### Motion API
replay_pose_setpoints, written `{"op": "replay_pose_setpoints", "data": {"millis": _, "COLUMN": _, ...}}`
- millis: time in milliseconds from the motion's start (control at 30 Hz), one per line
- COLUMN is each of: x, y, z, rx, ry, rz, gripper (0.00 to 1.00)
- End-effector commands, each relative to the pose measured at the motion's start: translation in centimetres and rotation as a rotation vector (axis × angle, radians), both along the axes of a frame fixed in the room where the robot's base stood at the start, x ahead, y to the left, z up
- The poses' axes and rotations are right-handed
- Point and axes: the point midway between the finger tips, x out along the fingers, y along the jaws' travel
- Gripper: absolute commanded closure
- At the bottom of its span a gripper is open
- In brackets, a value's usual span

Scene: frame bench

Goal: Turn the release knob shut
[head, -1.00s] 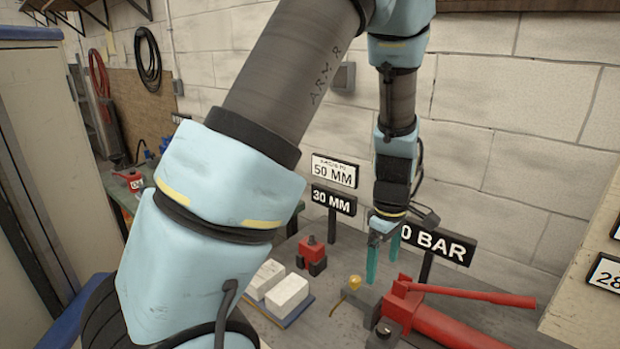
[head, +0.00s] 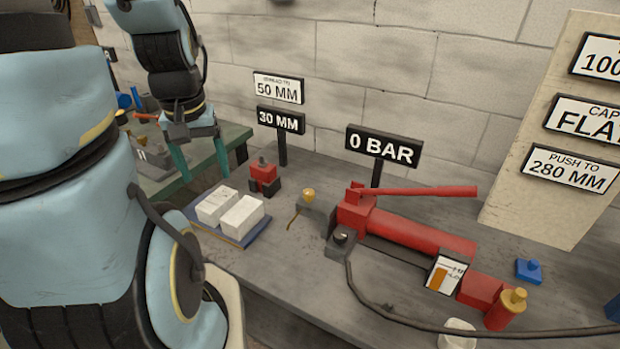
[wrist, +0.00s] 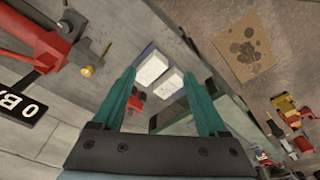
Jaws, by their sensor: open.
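The red hand pump (head: 420,235) lies on the grey bench, its red lever (head: 430,191) along the top. A small dark knob (head: 341,237), apparently the release knob, sits on a grey block at the pump's left end. I cannot read its setting. A separate brass-coloured knob (head: 308,195) stands just behind it and also shows in the wrist view (wrist: 88,71). The sign (head: 383,147) reads 0 BAR. My gripper (head: 201,160) is open and empty, raised at the left, well away from the pump. Its teal fingers (wrist: 159,76) also show in the wrist view.
Two white blocks (head: 228,212) lie on a blue plate, with a red-and-black piece (head: 264,176) behind them. A black hose (head: 400,318) runs along the bench front. A sign board (head: 545,190) stands at right. A green bench (head: 238,135) is at left.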

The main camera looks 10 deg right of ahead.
Motion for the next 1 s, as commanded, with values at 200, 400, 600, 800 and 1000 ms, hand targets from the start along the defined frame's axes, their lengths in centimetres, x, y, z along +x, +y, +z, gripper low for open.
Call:
{"op": "replay_pose_setpoints", "data": {"millis": 200, "x": 1.7, "y": -4.6, "z": -3.4, "rx": -0.039, "ry": 0.043, "rz": 0.156, "gripper": 0.24}}
{"op": "replay_pose_setpoints", "data": {"millis": 400, "x": 2.9, "y": -11.4, "z": -7.0, "rx": -0.063, "ry": 0.100, "rz": 0.408, "gripper": 0.24}}
{"op": "replay_pose_setpoints", "data": {"millis": 600, "x": 2.6, "y": -18.8, "z": -10.5, "rx": -0.059, "ry": 0.134, "rz": 0.654, "gripper": 0.24}}
{"op": "replay_pose_setpoints", "data": {"millis": 800, "x": 1.1, "y": -25.0, "z": -12.8, "rx": -0.050, "ry": 0.139, "rz": 0.852, "gripper": 0.24}}
{"op": "replay_pose_setpoints", "data": {"millis": 1000, "x": 0.0, "y": -27.8, "z": -13.5, "rx": -0.048, "ry": 0.134, "rz": 0.947, "gripper": 0.24}}
